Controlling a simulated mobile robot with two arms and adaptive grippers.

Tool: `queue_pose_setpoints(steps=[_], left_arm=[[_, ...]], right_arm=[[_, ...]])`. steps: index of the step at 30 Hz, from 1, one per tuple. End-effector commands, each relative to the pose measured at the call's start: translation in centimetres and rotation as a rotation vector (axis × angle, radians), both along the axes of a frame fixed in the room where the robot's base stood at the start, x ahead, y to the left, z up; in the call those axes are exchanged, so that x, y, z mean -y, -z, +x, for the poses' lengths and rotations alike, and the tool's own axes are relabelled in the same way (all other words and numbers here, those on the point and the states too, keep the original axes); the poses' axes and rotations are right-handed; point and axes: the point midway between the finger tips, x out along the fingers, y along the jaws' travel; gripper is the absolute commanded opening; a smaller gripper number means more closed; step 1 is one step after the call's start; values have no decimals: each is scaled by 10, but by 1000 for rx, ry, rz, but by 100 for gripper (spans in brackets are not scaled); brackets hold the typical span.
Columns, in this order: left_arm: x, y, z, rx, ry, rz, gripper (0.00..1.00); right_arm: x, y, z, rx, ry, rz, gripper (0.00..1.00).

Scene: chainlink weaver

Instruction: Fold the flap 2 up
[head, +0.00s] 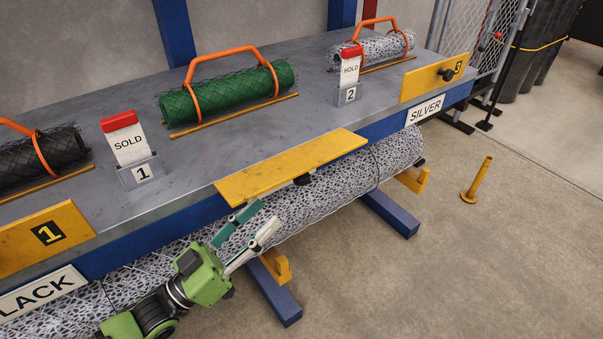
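Flap 2 is the yellow panel (290,165) between the other two flaps, at the front edge of the grey bench. It lies about flat and sticks out past the edge. Its number is not visible. Its black knob (303,180) hangs at its underside. My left gripper (269,212) is open and empty, in front of and below the flap's left part. Its fingers point up and right toward the flap, and seem apart from it. My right gripper is not in view.
Flap 1 (40,238) and flap 3 (434,78) stand upright. A long mesh roll (330,190) lies below the bench edge, close behind my gripper. Green (230,92), black and silver rolls and two signs stand on the bench. A yellow post (478,180) stands on the floor.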

Motion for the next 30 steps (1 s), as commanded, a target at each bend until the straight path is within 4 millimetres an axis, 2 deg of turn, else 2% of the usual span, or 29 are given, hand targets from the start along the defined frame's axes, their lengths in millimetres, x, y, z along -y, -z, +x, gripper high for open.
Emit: queue_pose_setpoints(steps=[9, 15, 21, 29, 30], left_arm=[[50, -29, 41, 6, 1, -5, 39], [71, -39, 59, 5, 0, -2, 39], [80, -43, 67, 2, 0, -1, 39], [81, -43, 67, 2, 0, -1, 39], [80, -43, 67, 2, 0, -1, 31]], right_arm=[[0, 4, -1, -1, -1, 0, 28], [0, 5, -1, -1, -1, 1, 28], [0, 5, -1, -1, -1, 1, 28], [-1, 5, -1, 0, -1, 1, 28], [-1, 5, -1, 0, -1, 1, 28]])
